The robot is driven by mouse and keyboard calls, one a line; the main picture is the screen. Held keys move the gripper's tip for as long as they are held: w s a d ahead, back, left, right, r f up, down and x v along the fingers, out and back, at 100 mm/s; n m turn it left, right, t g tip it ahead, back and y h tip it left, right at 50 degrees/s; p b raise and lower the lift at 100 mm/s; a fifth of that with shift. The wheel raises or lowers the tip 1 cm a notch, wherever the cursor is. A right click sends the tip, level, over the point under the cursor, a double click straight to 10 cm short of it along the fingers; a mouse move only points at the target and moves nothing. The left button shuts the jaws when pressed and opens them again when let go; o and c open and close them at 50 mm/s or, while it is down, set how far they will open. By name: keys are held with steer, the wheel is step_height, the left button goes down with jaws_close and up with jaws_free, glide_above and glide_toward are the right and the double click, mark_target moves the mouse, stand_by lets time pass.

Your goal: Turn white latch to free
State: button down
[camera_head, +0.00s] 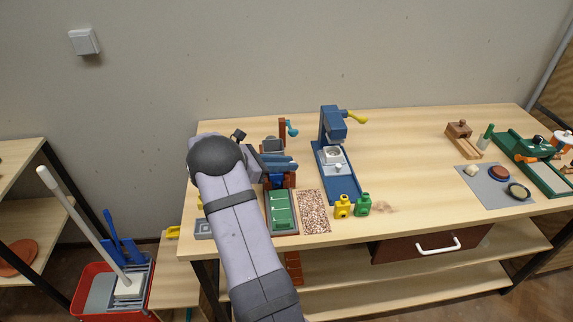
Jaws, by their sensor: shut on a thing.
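My gripper (277,163) is at the left part of the bench, reaching in from my arm's grey wrist. It is shut on a part of the small blue and red-brown device (280,181) there. The held part is too small and covered to make out. No white latch can be told apart in this view; the gripper and wrist may hide it. A red-brown post with a teal knob (291,128) stands just behind the gripper. A green tray (281,212) lies in front of the device.
To the right are a speckled mat (314,211), a blue press (333,130) with a yellow lever, and yellow (342,207) and green (363,204) bottles. A grey box (204,229) is at the front left edge.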

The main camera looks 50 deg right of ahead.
steer(key=shift+w+d+m+g+y+b, duration=0.15)
steer(key=shift+m+g+y+b, duration=0.25)
steer(key=shift+m+g, duration=0.3)
steer(key=shift+w+m+g+y+b, duration=0.1)
steer(key=shift+m+g+y+b, duration=0.05)
steer(key=shift+m+g+y, duration=0.45)
steer(key=shift+m+g, duration=0.3)
steer(key=shift+g, duration=0.1)
steer(key=shift+d+m+g+y+b, duration=0.1)
steer(key=shift+m+g+y+b, duration=0.2)
steer(key=shift+m+g+y, duration=0.15)
steer(key=c, duration=1.7)
jaws_free()
steer(key=shift+o, duration=0.2)
steer(key=shift+r+t, duration=0.1)
steer(key=shift+t, duration=0.15)
step_height(320, 180, up, 10)
steer(key=b, duration=0.1)
steer(key=shift+b, duration=0.35)
steer(key=shift+o, duration=0.2)
